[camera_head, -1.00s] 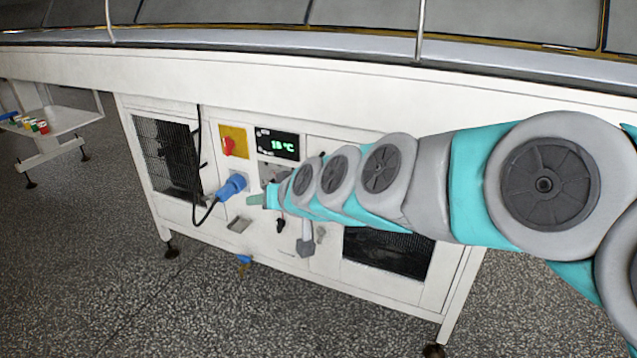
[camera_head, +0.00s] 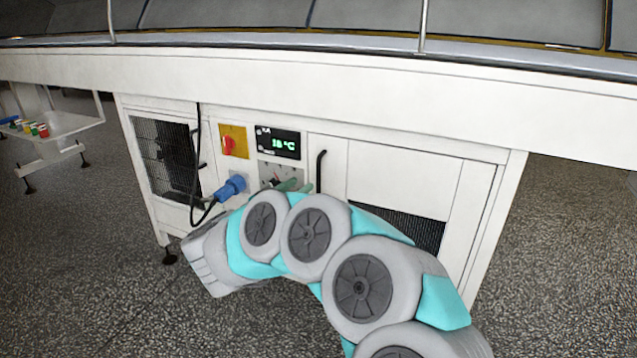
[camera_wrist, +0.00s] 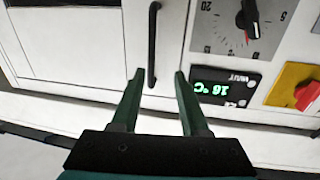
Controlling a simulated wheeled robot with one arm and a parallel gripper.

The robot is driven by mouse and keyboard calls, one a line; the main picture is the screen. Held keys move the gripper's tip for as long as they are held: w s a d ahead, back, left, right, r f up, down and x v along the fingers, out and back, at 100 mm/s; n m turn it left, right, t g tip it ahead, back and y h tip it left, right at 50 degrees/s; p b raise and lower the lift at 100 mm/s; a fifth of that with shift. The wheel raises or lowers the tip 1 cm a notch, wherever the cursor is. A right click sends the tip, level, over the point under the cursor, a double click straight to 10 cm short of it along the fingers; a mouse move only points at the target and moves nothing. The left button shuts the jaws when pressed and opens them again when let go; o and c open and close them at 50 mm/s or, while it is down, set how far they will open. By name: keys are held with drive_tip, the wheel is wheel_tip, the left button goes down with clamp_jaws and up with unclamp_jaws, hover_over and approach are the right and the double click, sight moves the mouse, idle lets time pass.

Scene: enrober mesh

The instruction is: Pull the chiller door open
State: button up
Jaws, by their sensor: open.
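The white chiller door panel (camera_head: 329,150) is in the cabinet under the machine, right of the temperature display in the head view, and looks closed. Its upright black bar handle (camera_head: 321,170) is partly hidden low down by my arm. In the wrist view, which is upside down, the handle (camera_wrist: 153,45) stands just beyond my gripper (camera_wrist: 158,75). The two green fingers are apart and empty. The handle's near end shows between the fingertips, closer to the left one. I cannot tell whether they touch. In the head view my gripper (camera_head: 300,186) is mostly hidden behind my arm.
The green display (camera_head: 280,144), red rotary switch on a yellow plate (camera_head: 233,142) and blue plug (camera_head: 231,188) with a black cable are left of the handle. A black grille (camera_head: 412,228) is at right. A side stand (camera_head: 62,124) is far left. Speckled floor is open in front.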

sight(318, 179)
drive_tip(key=shift+h, duration=0.5)
drive_tip(key=x, duration=0.7)
drive_tip(key=shift+d+f, duration=0.4)
drive_tip(key=shift+d, duration=0.1)
clamp_jaws()
idle(0.6)
